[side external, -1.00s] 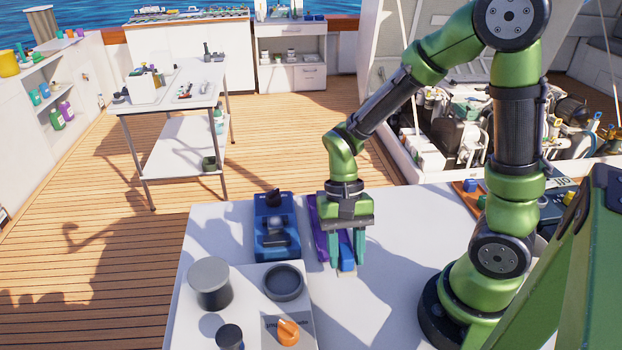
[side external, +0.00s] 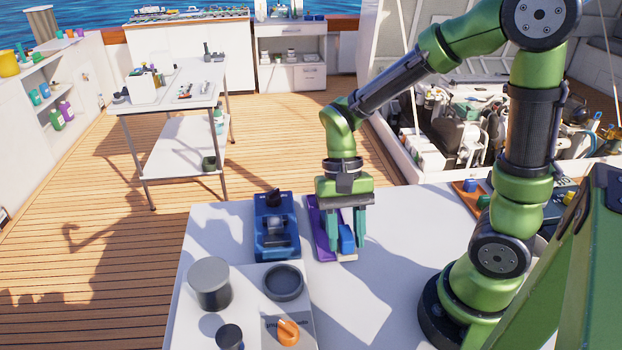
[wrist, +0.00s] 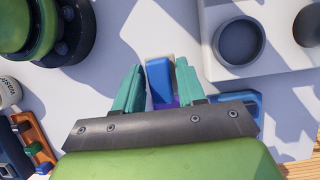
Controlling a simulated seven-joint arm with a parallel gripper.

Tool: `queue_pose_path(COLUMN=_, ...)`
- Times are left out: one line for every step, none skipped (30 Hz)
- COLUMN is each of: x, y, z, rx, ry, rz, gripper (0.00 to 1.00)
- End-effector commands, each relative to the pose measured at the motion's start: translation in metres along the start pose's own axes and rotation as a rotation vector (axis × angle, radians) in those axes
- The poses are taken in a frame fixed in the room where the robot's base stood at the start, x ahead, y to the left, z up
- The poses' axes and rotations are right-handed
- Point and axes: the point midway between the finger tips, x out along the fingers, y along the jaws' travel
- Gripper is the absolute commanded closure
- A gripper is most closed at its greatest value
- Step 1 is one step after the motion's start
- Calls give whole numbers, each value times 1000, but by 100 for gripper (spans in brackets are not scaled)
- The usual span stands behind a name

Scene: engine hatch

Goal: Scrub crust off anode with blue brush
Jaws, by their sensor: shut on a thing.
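My gripper (side external: 346,243) points down over the white table, with its teal fingers shut on the blue brush (side external: 347,238). The blue brush also shows between the fingers in the wrist view (wrist: 159,80). The brush is at a purple holder (side external: 319,228); I cannot tell whether they touch. To the left, a blue fixture (side external: 265,246) bears a small grey block (side external: 277,228), which looks like the anode. My gripper is apart from it. Crust cannot be made out at this size. The fixture is partly hidden behind my gripper in the wrist view.
A blue cap (side external: 470,185) and other small items are at the right. The table's middle right is clear.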

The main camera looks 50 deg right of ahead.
Motion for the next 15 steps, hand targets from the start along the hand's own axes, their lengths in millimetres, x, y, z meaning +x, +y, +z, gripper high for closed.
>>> queue_pose_path(x=-3, y=-8, z=-10, rx=3, ry=2, rz=1, gripper=85)
queue_pose_path(x=-6, y=-13, z=-15, rx=4, ry=4, rz=2, gripper=85)
queue_pose_path(x=-11, y=-21, z=-24, rx=5, ry=4, rz=2, gripper=85)
queue_pose_path(x=-15, y=-28, z=-30, rx=5, ry=6, rz=2, gripper=85)
queue_pose_path(x=-20, y=-35, z=-38, rx=5, ry=6, rz=3, gripper=85)
queue_pose_path(x=-26, y=-44, z=-48, rx=4, ry=8, rz=3, gripper=85)
queue_pose_path(x=-31, y=-52, z=-55, rx=4, ry=8, rz=3, gripper=85)
queue_pose_path(x=-37, y=-59, z=-62, rx=3, ry=10, rz=4, gripper=85)
queue_pose_path(x=-44, y=-68, z=-71, rx=3, ry=10, rz=3, gripper=85)
queue_pose_path(x=-49, y=-74, z=-78, rx=2, ry=11, rz=4, gripper=85)
queue_pose_path(x=-54, y=-80, z=-84, rx=2, ry=12, rz=3, gripper=85)
queue_pose_path(x=-61, y=-88, z=-91, rx=2, ry=13, rz=3, gripper=85)
queue_pose_path(x=-66, y=-93, z=-96, rx=1, ry=15, rz=1, gripper=85)
queue_pose_path(x=-70, y=-98, z=-101, rx=1, ry=17, rz=0, gripper=85)
queue_pose_path(x=-76, y=-104, z=-106, rx=-1, ry=18, rz=-1, gripper=85)
